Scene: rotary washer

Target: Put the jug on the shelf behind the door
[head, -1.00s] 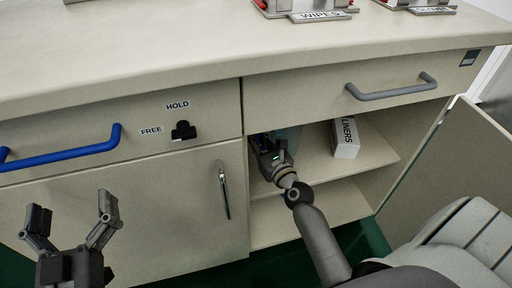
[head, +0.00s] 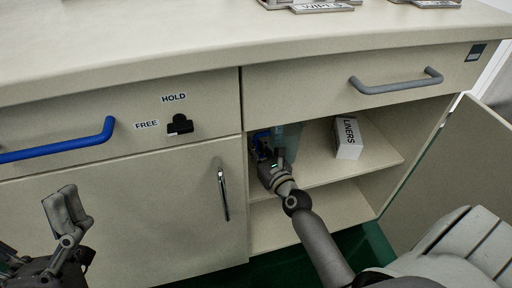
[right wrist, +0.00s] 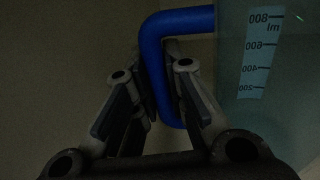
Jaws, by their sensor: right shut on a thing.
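The jug (head: 291,138) is a clear bluish vessel with a blue handle (head: 261,145), inside the open cabinet at the left of its shelf (head: 378,150). In the right wrist view the jug (right wrist: 285,95) shows a millilitre scale, and the handle (right wrist: 152,60) passes between the fingers. My right gripper (head: 265,160) is shut on the handle. Whether the jug's base touches the shelf is hidden. The open cabinet door (head: 465,165) stands at the right.
A white LINERS box (head: 348,138) stands on the shelf right of the jug. The closed left door has a metal handle (head: 223,192). Drawers with a blue handle (head: 60,145) and a grey handle (head: 397,82) are above. A black HOLD/FREE latch (head: 180,125) sits between.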

